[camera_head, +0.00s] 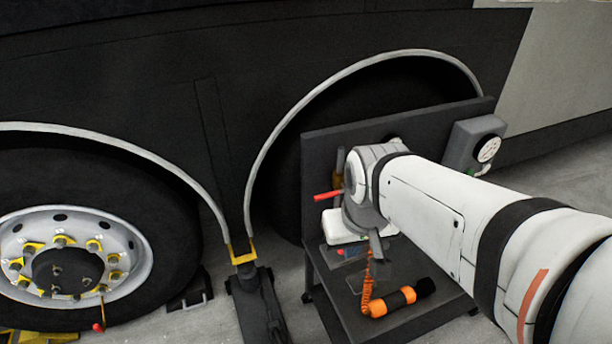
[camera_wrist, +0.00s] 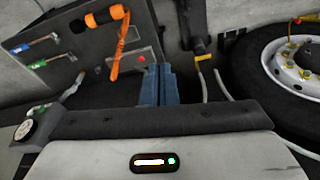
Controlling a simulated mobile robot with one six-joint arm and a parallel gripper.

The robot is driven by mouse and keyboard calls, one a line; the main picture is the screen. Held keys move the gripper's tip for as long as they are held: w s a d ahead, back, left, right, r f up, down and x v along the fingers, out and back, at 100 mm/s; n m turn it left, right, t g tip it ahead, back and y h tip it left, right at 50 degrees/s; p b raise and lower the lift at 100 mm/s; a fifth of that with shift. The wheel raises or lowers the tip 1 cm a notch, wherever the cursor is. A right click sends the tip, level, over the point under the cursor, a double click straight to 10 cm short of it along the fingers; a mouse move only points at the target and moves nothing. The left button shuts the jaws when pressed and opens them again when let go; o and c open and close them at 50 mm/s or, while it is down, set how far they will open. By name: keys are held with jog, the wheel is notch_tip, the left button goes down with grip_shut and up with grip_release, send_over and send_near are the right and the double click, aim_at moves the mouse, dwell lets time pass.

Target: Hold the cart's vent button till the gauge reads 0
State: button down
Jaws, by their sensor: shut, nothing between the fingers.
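The cart (camera_head: 395,332) stands by the wheel arch, with a dark upright back panel. Its gauge (camera_head: 488,150) is a white dial on a grey box at the panel's right end. The dial also shows at the left of the wrist view (camera_wrist: 25,129); its reading is too small to tell. A round red button (camera_wrist: 141,58) on a small pale plate, perhaps the vent button, lies just beside my fingertips. My gripper (camera_wrist: 156,70) is shut and empty, pointing towards the cart's top; I cannot tell if it touches the button. In the head view my arm hides much of the cart.
An orange and black tool (camera_head: 392,302) with a coiled orange cord lies on the cart. Blue- and green-handled tools (camera_wrist: 20,48) lie beyond. A large wheel (camera_head: 75,260) and a jack (camera_head: 255,300) stand left of the cart. Some floor between them is clear.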

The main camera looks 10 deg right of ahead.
jog(key=w+a+f+m+t+y+b, duration=0.1)
jog(key=w+a+f+m+y+b, duration=0.1)
jog(key=w+f+m+b, duration=0.4)
jog(key=w+a+f+m+y+b, duration=0.2)
jog(key=w+f+y+b, duration=0.15)
jog(key=w+f, duration=0.5)
jog(key=w+d+f+m+t+h+b, duration=0.2)
jog(key=w+d+f+m+t+b, duration=0.2)
jog(key=w+d+f+m+b, duration=0.6)
jog(key=w+d+f+m, duration=0.2)
jog(key=w+f, duration=0.1)
jog(key=f, duration=0.2)
jog(key=w+d+f+m, duration=0.2)
jog(key=w+d+f, duration=0.1)
jog(key=w+f, duration=0.1)
jog(key=shift+d+f+t, duration=0.3)
jog(key=shift+f+t, duration=0.1)
jog(key=shift+f, duration=0.2)
notch_tip(320, 180, down, 8)
jog(key=b, duration=0.5)
jog(key=shift+r, duration=0.15)
jog(key=shift+f+b, duration=0.55)
jog(key=shift+b, duration=0.4)
